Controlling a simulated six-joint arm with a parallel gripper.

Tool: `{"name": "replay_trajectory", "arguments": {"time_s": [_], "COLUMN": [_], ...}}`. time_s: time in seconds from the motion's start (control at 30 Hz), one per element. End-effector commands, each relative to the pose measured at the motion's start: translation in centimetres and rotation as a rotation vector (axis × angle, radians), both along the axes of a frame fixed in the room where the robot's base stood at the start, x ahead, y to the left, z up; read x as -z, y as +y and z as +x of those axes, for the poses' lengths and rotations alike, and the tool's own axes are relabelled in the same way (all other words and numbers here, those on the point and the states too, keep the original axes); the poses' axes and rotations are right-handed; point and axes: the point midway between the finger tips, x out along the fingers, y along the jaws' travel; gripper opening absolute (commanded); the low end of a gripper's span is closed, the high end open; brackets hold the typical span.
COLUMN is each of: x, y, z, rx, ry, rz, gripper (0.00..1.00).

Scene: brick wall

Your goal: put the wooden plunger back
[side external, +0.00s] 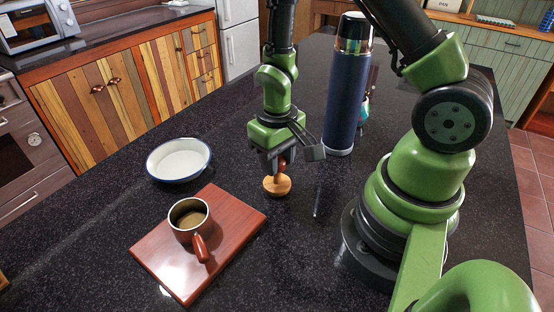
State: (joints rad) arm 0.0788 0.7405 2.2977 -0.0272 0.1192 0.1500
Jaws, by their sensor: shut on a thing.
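The wooden plunger (277,187) is in the middle of the side external view, with a round, light wooden base and a darker reddish handle. My gripper (282,163) points down from above and is shut on the plunger's handle. The fingers hide much of the handle. The base is at or just above the dark countertop (330,240); I cannot tell whether it touches.

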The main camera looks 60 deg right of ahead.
Motion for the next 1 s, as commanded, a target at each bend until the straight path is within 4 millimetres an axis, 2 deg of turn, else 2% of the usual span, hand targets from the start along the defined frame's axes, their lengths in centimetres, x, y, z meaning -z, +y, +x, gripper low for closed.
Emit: {"name": "replay_trajectory", "arguments": {"time_s": [0.43,0.47,0.5,0.57,0.87,1.0], "x": [0.9,0.9,0.8,0.8,0.7,-0.4], "y": [0.0,0.0,0.0,0.0,0.0,0.0], "z": [0.0,0.0,0.0,0.0,0.0,0.1], "rx": [0.001,0.001,0.001,0.001,0.001,-0.001], "ry": [0.000,0.000,-0.001,-0.001,-0.002,-0.006], "rz": [0.000,0.000,0.000,0.000,-0.001,-0.001], "gripper": [0.07,0.40,0.49,0.61,0.61,0.61]}}
